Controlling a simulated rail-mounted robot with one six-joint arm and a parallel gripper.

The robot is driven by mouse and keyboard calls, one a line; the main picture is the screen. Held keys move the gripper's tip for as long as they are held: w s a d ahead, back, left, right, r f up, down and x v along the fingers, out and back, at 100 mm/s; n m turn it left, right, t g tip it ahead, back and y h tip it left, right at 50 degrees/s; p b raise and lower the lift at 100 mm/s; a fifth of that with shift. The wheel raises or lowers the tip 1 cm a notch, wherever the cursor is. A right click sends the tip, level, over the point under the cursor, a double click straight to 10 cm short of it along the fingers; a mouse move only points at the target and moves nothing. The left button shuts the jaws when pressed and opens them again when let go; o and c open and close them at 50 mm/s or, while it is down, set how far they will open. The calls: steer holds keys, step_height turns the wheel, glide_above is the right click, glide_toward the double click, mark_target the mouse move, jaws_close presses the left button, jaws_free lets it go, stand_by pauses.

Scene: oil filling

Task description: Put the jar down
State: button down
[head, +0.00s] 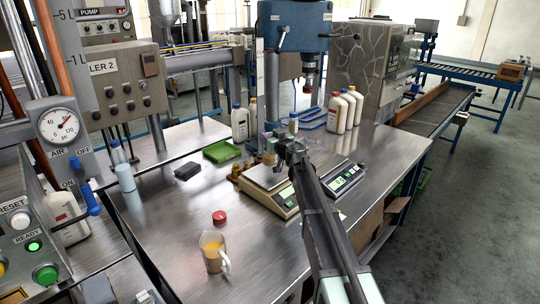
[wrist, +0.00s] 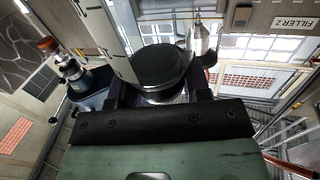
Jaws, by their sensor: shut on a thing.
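My gripper (head: 274,150) is over the back of the left weighing scale (head: 262,196) in the head view. It is shut on the jar (head: 269,159), a small yellowish container partly hidden by the fingers. In the wrist view the jar (wrist: 163,68) shows as a dark round shape between the two fingers of my gripper (wrist: 160,92). I cannot tell whether the jar touches the scale's plate or hangs just above it.
A second scale (head: 343,178) stands to the right. Small amber jars (head: 237,172) are at the left scale's left edge. The front bench is mostly clear.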

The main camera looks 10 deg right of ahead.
step_height(320, 180, down, 5)
steer(key=b, duration=0.4)
steer(key=shift+r, duration=0.5)
steer(key=shift+f, duration=0.2)
steer(key=c, duration=0.6)
jaws_free()
steer(key=shift+r, duration=0.2)
steer(key=shift+s, duration=0.2)
steer(key=v, duration=1.1)
steer(key=shift+s+d+r, duration=0.1)
steer(key=shift+s, duration=0.2)
